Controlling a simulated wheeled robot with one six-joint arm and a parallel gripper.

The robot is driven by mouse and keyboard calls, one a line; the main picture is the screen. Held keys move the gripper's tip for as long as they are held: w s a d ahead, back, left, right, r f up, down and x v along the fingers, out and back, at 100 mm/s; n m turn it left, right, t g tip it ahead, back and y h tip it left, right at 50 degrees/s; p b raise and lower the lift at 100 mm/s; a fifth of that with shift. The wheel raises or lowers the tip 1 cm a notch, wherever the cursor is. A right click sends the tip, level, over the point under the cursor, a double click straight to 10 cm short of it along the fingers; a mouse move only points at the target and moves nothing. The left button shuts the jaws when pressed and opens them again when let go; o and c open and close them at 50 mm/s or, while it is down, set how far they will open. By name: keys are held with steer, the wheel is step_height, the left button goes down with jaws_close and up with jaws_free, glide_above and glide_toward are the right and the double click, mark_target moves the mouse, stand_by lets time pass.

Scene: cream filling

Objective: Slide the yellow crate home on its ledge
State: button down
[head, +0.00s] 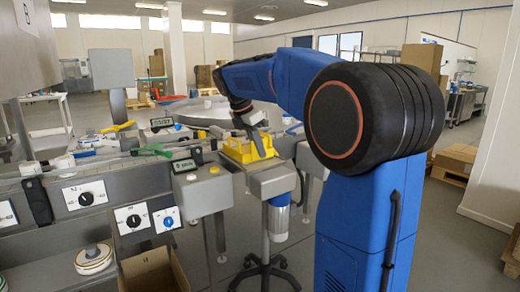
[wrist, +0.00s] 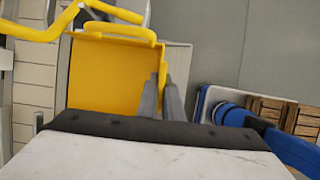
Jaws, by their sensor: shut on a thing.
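The yellow crate (head: 238,152) sits on a grey ledge (head: 272,184) beside the machine line in the head view. It looks empty in the wrist view (wrist: 110,75), where its flat floor and a far handle-like rim show. My gripper (head: 260,146) reaches down to the crate's right side. In the wrist view, my gripper's two grey fingers (wrist: 161,88) are close together at the crate's right wall, shut on it. A pale strip of the ledge (wrist: 180,58) shows right of the crate. The crate's near edge is hidden behind the gripper body in the wrist view.
A yellow bent rail (wrist: 35,33) passes by the crate's far left corner. A control box (head: 203,190) stands left of the ledge. A cardboard box (head: 153,272) is on the floor.

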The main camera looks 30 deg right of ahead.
steer(key=c, duration=1.8)
jaws_free()
steer(key=shift+c, duration=0.2)
steer(key=v, duration=1.7)
steer(key=shift+r, duration=0.2)
steer(key=s+a+f+m+t+y, duration=0.2)
steer(key=s+a+f+m, duration=0.2)
steer(key=s+f+m, duration=0.5)
steer(key=s+a+f+m+t+y, duration=0.2)
steer(key=s+a+f+m, duration=0.3)
steer(key=s+f, duration=1.7)
step_height(320, 180, down, 5)
steer(key=m, duration=0.4)
steer(key=shift+s+t+y, duration=0.2)
steer(key=shift+t+y, duration=0.1)
